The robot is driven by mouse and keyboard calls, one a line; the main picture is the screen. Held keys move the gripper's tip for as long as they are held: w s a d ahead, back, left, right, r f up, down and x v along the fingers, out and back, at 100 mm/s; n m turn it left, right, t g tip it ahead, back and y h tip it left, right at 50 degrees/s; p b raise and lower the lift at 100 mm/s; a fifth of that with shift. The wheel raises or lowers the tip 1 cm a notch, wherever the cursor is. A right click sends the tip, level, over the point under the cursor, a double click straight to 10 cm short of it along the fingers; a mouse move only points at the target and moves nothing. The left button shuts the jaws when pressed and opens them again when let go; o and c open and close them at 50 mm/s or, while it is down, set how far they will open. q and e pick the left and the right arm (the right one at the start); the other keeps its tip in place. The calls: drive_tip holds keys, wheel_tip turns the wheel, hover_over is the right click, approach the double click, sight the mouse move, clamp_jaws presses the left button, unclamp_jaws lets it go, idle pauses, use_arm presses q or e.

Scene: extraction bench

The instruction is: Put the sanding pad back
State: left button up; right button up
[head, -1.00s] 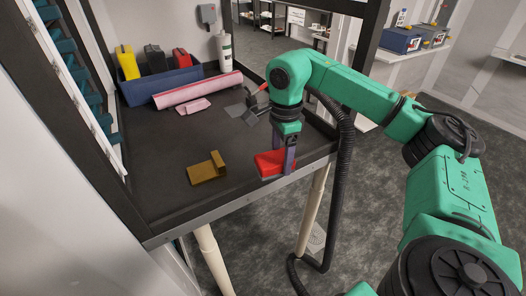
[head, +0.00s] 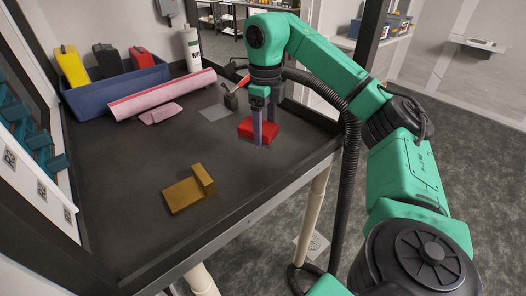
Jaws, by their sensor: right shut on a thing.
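My right gripper (head: 264,137) points down over the right part of the bench, its two fingers shut on a red block (head: 252,129), which looks like the sanding pad. The fingers hide part of the block. It is at or just above the bench top; I cannot tell whether it touches. A flat grey square (head: 214,113) lies on the bench to the left of and behind the block, apart from it. My left gripper is not in view.
A brown L-shaped piece (head: 185,194) lies near the front. Behind are a pink roll (head: 150,98), a pink cloth (head: 160,114), a blue bin (head: 90,100) with containers, and a white bottle (head: 192,52). A dark tool (head: 231,98) stands behind the square. The bench's middle (head: 120,150) is clear.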

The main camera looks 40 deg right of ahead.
drive_tip(key=f, duration=0.3)
drive_tip(key=shift+w+f, duration=0.2)
drive_tip(key=shift+w, duration=0.2)
drive_tip(key=shift+w+f+p, duration=0.15)
drive_tip(key=shift+f, duration=0.4)
drive_tip(key=shift+w+f+p, duration=0.15)
drive_tip(key=shift+f, duration=0.4)
drive_tip(key=shift+s+f, duration=0.2)
drive_tip(key=shift+f, duration=0.4)
drive_tip(key=shift+s+f, duration=0.15)
drive_tip(key=shift+f, duration=0.4)
drive_tip(key=shift+w+f, duration=0.15)
drive_tip(key=shift+f, duration=0.05)
drive_tip(key=o, duration=1.1)
drive_tip(key=shift+o, duration=0.2)
drive_tip(key=shift+r, duration=0.15)
wheel_tip(320, 180, up, 5)
drive_tip(key=shift+w+f, duration=0.1)
wheel_tip(320, 180, up, 7)
drive_tip(key=p, duration=0.4)
hover_over(262, 162)
drive_tip(key=shift+d, duration=0.1)
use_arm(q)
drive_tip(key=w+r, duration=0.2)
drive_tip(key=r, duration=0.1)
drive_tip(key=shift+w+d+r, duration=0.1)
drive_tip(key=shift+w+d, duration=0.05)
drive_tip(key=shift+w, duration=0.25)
